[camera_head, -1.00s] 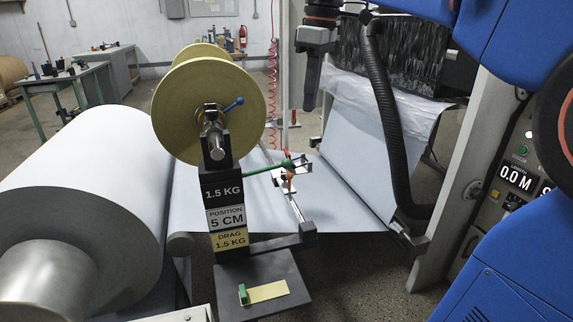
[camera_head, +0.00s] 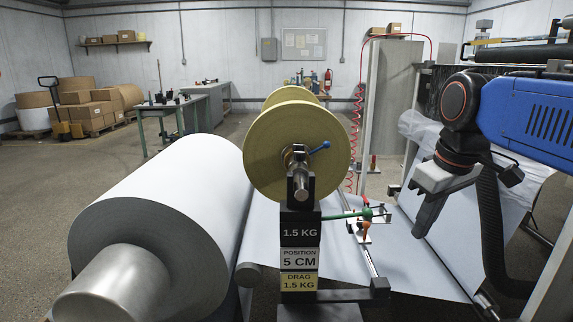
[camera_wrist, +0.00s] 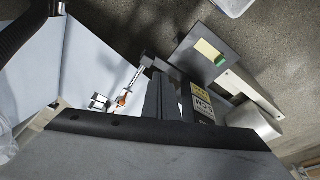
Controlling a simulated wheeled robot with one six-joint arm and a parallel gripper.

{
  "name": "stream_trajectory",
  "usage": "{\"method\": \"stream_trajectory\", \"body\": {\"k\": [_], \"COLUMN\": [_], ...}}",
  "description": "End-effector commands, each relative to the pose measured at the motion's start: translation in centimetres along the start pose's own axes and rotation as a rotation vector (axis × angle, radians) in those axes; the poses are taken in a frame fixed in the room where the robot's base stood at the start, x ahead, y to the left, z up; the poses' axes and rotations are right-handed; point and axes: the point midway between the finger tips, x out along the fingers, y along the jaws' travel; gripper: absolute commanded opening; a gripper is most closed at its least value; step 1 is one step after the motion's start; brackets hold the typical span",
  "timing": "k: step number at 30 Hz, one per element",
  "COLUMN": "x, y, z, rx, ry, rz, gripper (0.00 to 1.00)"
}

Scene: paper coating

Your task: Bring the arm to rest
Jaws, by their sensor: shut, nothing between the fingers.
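My gripper (camera_head: 428,222) hangs at the right of the head view, below my blue arm (camera_head: 530,112). Its dark fingers are together, point downward with a slight tilt, and hold nothing. The fingers also show near the middle of the wrist view (camera_wrist: 155,100). In the head view the gripper appears in front of the pale paper web (camera_head: 405,245), and I cannot tell the exact gap between them.
A large paper roll (camera_head: 165,210) lies at the left. A yellow spool (camera_head: 290,150) sits on a black post marked 1.5 KG (camera_head: 300,235). A black hose (camera_head: 490,230) hangs near my arm. Open floor lies at the far left.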

Motion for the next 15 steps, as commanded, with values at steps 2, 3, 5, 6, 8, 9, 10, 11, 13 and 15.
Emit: {"method": "stream_trajectory", "body": {"k": [2, 3, 5, 6, 8, 9, 10, 11, 13, 15], "x": [2.1, 3.1, 4.8, 6.0, 7.7, 8.8, 9.5, 10.2, 11.7, 12.8], "y": [-0.7, -1.1, -1.5, -1.9, -2.4, -2.7, -2.9, -3.0, -3.4, -3.7], "z": [2.6, 3.8, 5.5, 6.7, 8.4, 9.4, 10.1, 10.8, 12.1, 13.1], "rx": [0.068, 0.104, 0.158, 0.194, 0.245, 0.277, 0.299, 0.321, 0.361, 0.392], "ry": [0.022, 0.035, 0.056, 0.069, 0.089, 0.101, 0.111, 0.120, 0.137, 0.151], "rz": [0.017, 0.026, 0.038, 0.045, 0.054, 0.060, 0.064, 0.067, 0.073, 0.078], "gripper": [0.00, 0.00, 0.00, 0.00, 0.00, 0.00, 0.00, 0.00, 0.00, 0.00]}}
